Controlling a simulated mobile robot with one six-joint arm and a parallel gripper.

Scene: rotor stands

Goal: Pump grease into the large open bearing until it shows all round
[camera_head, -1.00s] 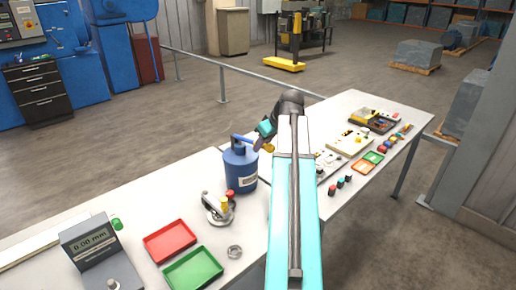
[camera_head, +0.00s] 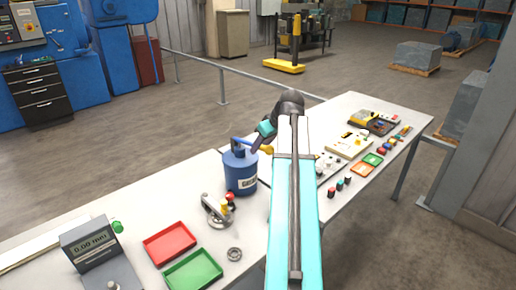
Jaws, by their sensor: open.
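A blue grease drum (camera_head: 240,174) with a white label stands on the bench. A blue lever on its top ends in a yellow grip (camera_head: 266,150). My gripper (camera_head: 257,145) is small and dark in this view, close above the drum beside the lever and grip. It is open; whether it touches the grip cannot be made out. A small grey bearing-like ring (camera_head: 235,254) lies flat in front of the drum. I cannot tell which is the large open bearing, and no grease shows.
A red tray (camera_head: 170,243) and a green tray (camera_head: 193,271) lie front left, next to a gauge reading 0.00 mm (camera_head: 90,243). Small control boxes (camera_head: 349,145) and several coloured pieces cover the right of the bench. My arm hides the bench middle.

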